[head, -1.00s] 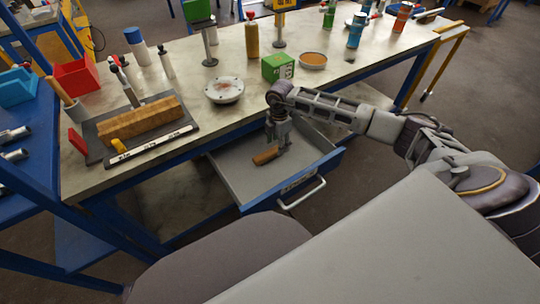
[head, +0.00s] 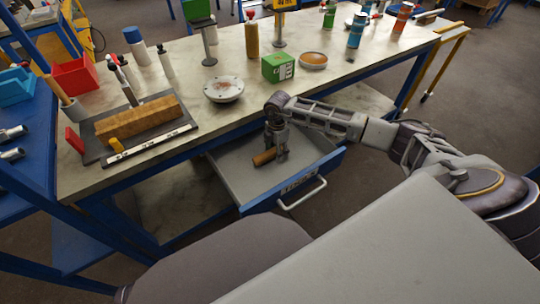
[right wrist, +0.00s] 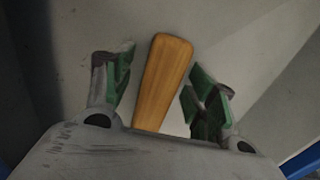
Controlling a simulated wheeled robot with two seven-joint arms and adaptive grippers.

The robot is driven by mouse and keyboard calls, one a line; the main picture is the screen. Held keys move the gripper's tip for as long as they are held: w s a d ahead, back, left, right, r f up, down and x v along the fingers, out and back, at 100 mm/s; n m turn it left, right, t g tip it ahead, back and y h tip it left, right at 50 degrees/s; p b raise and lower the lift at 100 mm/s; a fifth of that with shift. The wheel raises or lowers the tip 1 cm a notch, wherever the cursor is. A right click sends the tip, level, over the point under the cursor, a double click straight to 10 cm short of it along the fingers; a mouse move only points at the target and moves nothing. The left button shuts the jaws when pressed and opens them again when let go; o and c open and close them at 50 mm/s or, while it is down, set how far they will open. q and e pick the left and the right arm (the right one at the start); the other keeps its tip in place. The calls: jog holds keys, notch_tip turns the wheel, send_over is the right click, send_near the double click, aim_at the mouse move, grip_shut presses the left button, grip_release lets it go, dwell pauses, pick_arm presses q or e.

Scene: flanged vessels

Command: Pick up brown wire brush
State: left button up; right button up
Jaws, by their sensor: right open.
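The brown wire brush (head: 264,157) lies in the open drawer, seen as a short brown piece in the head view. In the right wrist view its wooden handle (right wrist: 163,80) stands between my fingers; the rest of it is hidden behind the gripper body. My right gripper (head: 277,155) points down into the drawer at the brush. It also shows in the right wrist view (right wrist: 160,92), open, with green-padded fingers on both sides of the handle and a gap on each side. My left gripper is not in view.
The drawer (head: 232,173) is pulled out below the workbench (head: 190,95), its walls close around my gripper. A round flanged plate (head: 223,89), a green box (head: 278,67) and a wooden block (head: 140,117) on a dark tray stand on the bench above.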

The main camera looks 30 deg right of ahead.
jog(key=c, duration=1.2)
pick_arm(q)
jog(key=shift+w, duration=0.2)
pick_arm(e)
jog(key=shift+o, duration=0.2)
